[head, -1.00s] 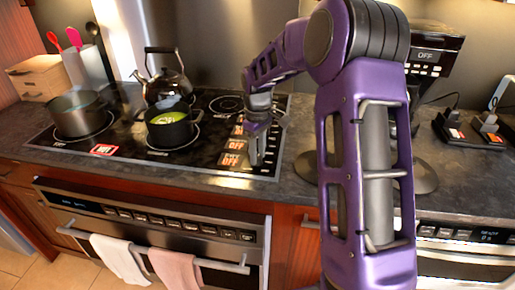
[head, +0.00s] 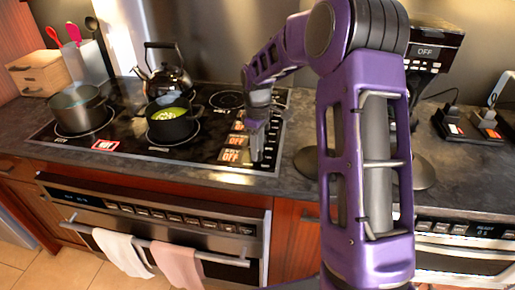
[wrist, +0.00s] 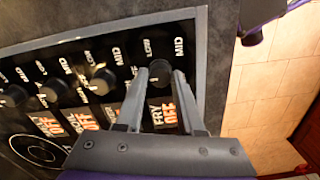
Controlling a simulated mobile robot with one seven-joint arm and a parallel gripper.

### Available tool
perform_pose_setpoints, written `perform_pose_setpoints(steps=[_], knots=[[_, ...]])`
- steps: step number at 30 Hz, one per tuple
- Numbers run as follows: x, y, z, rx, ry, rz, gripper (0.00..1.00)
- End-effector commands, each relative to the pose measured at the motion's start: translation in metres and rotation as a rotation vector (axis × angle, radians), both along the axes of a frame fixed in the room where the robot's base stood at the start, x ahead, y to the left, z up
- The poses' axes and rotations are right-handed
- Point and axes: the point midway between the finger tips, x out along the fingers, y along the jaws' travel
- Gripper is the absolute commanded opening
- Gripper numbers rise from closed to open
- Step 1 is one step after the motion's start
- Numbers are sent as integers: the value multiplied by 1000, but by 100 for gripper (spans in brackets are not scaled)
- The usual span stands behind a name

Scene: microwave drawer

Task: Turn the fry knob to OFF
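The fry knob (wrist: 160,71) is a small dark round knob at the near end of a row on the black cooktop panel. In the wrist view, a label reading FRY and an orange OFF (wrist: 164,115) lies beside it, and LOW and MID are printed on its other side. My gripper (wrist: 159,74) has one fingertip on each side of the knob, with narrow gaps seeming to show; firm contact cannot be seen. In the head view, my gripper (head: 256,155) points down at the cooktop's right edge and hides the knob.
Other knobs (wrist: 102,81) continue the row leftward in the wrist view. A green-filled pot (head: 172,120), a grey pot (head: 78,110) and a kettle (head: 168,80) stand on the cooktop. Bare dark counter (head: 290,160) lies right of it. A coffee machine (head: 430,55) stands behind my arm.

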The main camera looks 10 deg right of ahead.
Motion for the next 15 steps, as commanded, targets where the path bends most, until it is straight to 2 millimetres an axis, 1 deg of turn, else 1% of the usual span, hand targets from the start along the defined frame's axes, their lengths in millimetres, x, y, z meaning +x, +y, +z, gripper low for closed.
perform_pose_setpoints(steps=[1, 4, 5, 12, 15], knots=[[1, 0, 1, 0, -3, 1, 47], [0, 0, 1, 0, -1, 0, 65], [0, 0, 1, 0, -1, 0, 66], [0, 0, 0, 0, 0, -1, 66], [0, 0, 4, -1, -1, -1, 66]])
